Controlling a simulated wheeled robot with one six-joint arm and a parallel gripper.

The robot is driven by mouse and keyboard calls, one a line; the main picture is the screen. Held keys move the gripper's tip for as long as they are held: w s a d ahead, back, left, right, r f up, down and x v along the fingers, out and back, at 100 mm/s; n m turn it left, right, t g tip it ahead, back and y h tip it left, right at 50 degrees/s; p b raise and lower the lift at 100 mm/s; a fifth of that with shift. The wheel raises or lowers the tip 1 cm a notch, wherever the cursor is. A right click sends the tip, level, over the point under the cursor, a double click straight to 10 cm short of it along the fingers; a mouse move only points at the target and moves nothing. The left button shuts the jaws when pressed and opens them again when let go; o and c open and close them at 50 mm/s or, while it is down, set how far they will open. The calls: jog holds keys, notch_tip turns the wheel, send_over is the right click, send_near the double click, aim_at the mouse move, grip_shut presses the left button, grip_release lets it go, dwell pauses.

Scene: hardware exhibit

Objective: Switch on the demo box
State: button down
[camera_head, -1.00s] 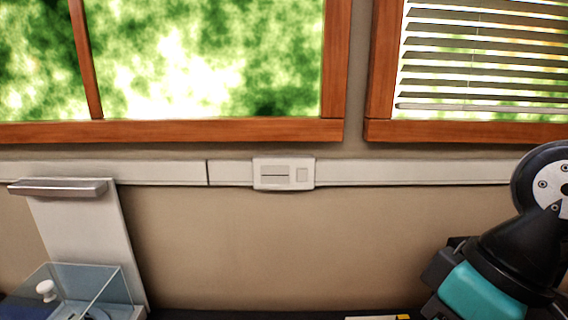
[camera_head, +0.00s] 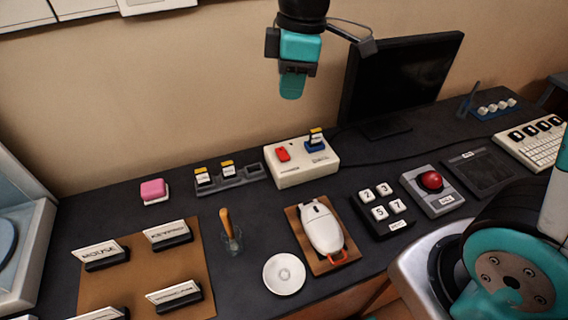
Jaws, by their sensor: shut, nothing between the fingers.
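A cream box (camera_head: 308,175) with a small label on its front sits on the dark desk near the wall; I take it for the demo box. On its top are a red switch (camera_head: 283,154) at the left and a blue socket (camera_head: 316,146) at the right. I cannot tell the switch's position. My gripper (camera_head: 292,92), with teal fingers, hangs above and behind the box, pointing down. It is shut and empty, apart from the box.
A rack (camera_head: 230,184) with similar yellow-topped pieces stands left of the box, beyond it a pink block (camera_head: 154,190). A black monitor (camera_head: 402,82) is close on the right. A mouse (camera_head: 323,230), keypad (camera_head: 383,207) and red-ball device (camera_head: 431,181) lie in front.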

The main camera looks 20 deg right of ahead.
aim_at(285, 156)
jog(key=w+d+f+n+h+b, duration=0.1)
jog(key=w+d+f+n+b, duration=0.1)
jog(key=w+f, duration=0.6)
jog(key=shift+w+f+n+b, duration=0.15)
jog(key=shift+f+n+b, duration=0.05)
jog(key=shift+n+b, duration=0.7)
notch_tip(285, 156, down, 14)
jog(key=shift+r+p, duration=0.1)
jog(key=shift+p, duration=0.25)
jog(key=shift+f, duration=0.35)
